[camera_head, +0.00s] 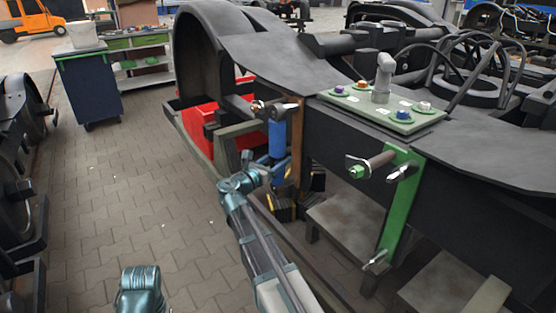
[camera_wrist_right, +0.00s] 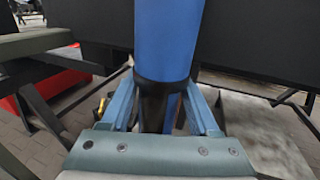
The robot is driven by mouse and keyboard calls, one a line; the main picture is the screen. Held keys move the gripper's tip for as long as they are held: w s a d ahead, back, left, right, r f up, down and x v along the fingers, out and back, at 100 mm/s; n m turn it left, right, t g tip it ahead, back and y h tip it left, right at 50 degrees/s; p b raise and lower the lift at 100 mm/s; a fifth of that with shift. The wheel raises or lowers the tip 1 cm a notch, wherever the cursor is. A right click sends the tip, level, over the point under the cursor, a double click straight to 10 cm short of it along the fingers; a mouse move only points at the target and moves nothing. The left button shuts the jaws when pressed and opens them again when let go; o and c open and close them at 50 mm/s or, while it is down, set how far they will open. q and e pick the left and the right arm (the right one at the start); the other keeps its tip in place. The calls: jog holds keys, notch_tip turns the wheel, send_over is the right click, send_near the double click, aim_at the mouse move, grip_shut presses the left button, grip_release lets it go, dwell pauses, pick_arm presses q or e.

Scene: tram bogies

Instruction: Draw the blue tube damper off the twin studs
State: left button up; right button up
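The blue tube damper (camera_head: 277,138) stands upright at the side of the dark bogie frame, beneath a dark fitting with pale metal ends (camera_head: 275,107). The twin studs cannot be clearly made out. My right gripper (camera_head: 276,166) is at the damper's lower part. In the right wrist view the blue tube (camera_wrist_right: 168,38) rises between the camera and the frame, with a black collar at its lower end. The fingers of my right gripper (camera_wrist_right: 162,103) lie on both sides below the collar, with narrow gaps visible. The fingertips are partly hidden.
A green plate with a bolt and lever (camera_head: 400,205) hangs on the frame at right. A plate with coloured fasteners (camera_head: 385,108) lies on top. The paved floor (camera_head: 130,190) at left is clear.

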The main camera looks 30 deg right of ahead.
grip_shut()
jog(key=shift+r, duration=0.15)
dwell(0.4)
jog(key=shift+a, duration=0.1)
jog(key=shift+s+a, duration=0.15)
jog(key=shift+a, duration=1.75)
jog(key=shift+s+a, duration=0.15)
jog(key=shift+a, duration=1.95)
jog(key=shift+s+a, duration=0.15)
jog(key=shift+a, duration=1.75)
jog(key=shift+r, duration=0.1)
